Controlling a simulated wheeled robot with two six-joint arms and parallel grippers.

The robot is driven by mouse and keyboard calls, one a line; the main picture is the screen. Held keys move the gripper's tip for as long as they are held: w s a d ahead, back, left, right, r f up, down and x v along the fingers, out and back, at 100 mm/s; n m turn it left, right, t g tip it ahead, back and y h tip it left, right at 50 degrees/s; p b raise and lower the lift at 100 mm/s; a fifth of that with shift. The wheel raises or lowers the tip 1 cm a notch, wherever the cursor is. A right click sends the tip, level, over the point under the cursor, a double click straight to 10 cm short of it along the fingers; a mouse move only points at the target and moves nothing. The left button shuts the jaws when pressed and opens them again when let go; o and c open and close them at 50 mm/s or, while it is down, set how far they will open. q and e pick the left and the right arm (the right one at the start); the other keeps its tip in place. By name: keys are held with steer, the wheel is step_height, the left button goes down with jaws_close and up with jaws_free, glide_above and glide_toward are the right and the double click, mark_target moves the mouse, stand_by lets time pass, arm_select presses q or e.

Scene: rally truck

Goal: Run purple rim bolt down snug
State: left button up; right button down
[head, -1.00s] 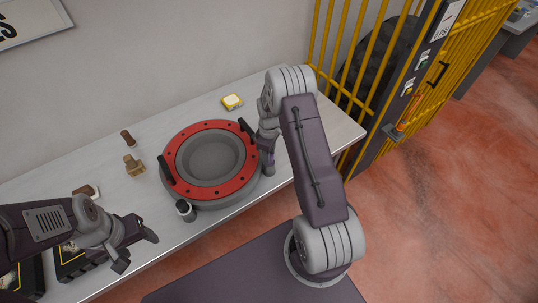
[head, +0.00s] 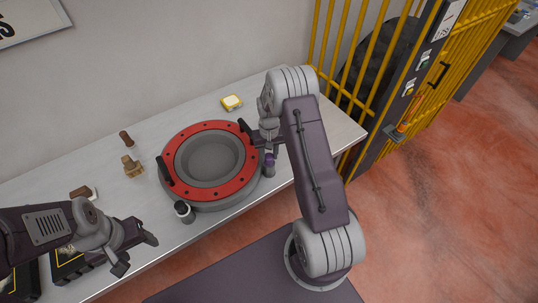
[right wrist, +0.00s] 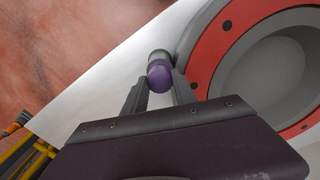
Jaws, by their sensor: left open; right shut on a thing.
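The purple rounded head (head: 269,159), seemingly the rim bolt, sits at the top of a small grey cylinder (head: 269,171) at the right side of the red ring (head: 245,176). In the right wrist view the purple head (right wrist: 159,78) is between the two fingertips of my right gripper (right wrist: 160,88), which is shut on it. The grey cylinder shows just beyond it, outside the red ring (right wrist: 208,75). Any thread is hidden. My left gripper (head: 138,253) is open and empty at the front left of the bench.
The red ring has dark holes and two black handles (head: 166,168) on a round grey base. A dark-and-white cylinder (head: 184,211) stands at its front left. A brass fitting (head: 132,167), brown cylinder (head: 126,138) and yellow device (head: 232,102) are on the bench. Yellow bars stand right.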

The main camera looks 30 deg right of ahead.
mark_target(269, 156)
steer(key=shift+w+r+m, duration=0.15)
steer(key=shift+w+m, duration=0.05)
steer(key=shift+m, duration=0.9)
steer(key=c, duration=1.1)
jaws_free()
steer(key=shift+o, duration=0.5)
steer(key=shift+s, duration=0.15)
step_height(269, 156, up, 9)
steer(key=b, duration=0.1)
steer(key=shift+b, duration=0.4)
